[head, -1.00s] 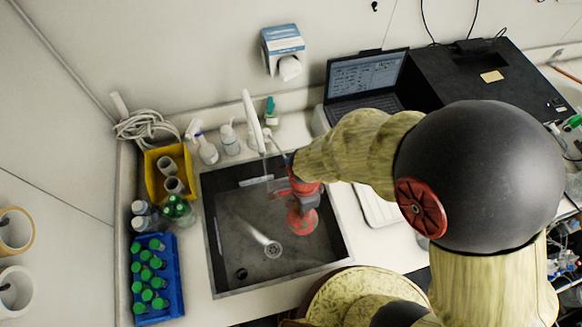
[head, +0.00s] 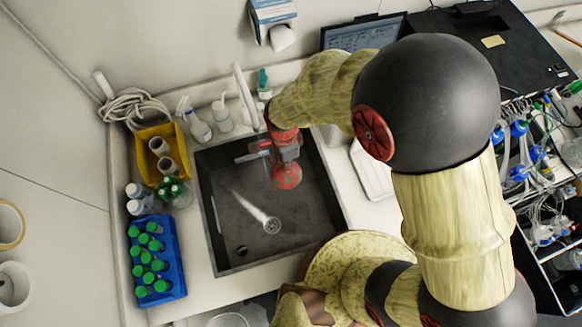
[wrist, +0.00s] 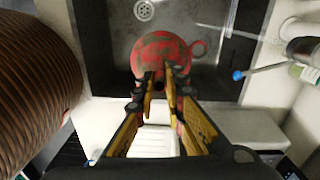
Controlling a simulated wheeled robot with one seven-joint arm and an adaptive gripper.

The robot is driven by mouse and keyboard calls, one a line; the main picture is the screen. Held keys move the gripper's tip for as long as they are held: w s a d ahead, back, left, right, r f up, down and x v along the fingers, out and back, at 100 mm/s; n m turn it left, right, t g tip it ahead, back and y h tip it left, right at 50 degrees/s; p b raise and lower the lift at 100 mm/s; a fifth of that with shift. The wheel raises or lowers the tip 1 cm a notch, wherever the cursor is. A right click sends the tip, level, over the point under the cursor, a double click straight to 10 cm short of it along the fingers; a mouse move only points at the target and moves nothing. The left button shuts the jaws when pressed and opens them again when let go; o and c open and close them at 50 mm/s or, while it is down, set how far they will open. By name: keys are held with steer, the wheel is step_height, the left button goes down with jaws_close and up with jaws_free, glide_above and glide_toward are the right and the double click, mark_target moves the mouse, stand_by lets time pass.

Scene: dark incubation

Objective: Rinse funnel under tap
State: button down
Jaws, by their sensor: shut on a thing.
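The red funnel (head: 287,177) is over the back right part of the dark sink (head: 300,225). In the wrist view the funnel (wrist: 150,52) shows its round mouth side away from me, with a small ring at its right edge. My gripper (wrist: 162,82) is shut on the funnel's narrow end, which the fingers partly hide. In the head view my gripper (head: 284,150) is at the sink's back right. The white tap (head: 245,95) stands behind the sink, left of my gripper. Its outlet is hard to make out behind my arm.
A yellow bin (head: 147,141), a blue rack of green-capped bottles (head: 165,228) and a green-capped flask (head: 174,190) stand left of the sink. Spray and pump bottles (head: 222,114) stand behind it. A laptop (head: 360,37) is at the back right. The sink's front left is clear.

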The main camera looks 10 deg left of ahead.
steer(key=shift+w+a+f+b, duration=0.25)
steer(key=shift+w+a+b, duration=0.1)
steer(key=shift+w+a, duration=0.6)
steer(key=shift+w+a+f+b, duration=0.3)
steer(key=shift+w+a, duration=0.5)
steer(key=shift+a, duration=0.3)
steer(key=shift+w+a+f+b, duration=0.25)
steer(key=shift+w+a+b, duration=0.1)
steer(key=shift+w+a, duration=0.6)
steer(key=shift+w, duration=0.1)
steer(key=shift+w+d, duration=0.25)
steer(key=shift+d, duration=0.05)
steer(key=shift+a, duration=0.1)
steer(key=shift+s+a, duration=0.3)
steer(key=shift+s, duration=0.15)
steer(key=shift+w+d, duration=0.1)
steer(key=shift+w, duration=0.05)
steer(key=shift+w+d, duration=0.3)
steer(key=shift+w, duration=0.05)
steer(key=shift+s, duration=0.1)
steer(key=shift+s+d, duration=1.25)
steer(key=shift+d, duration=0.3)
steer(key=shift+s+d, duration=1.25)
steer(key=shift+d, duration=0.25)
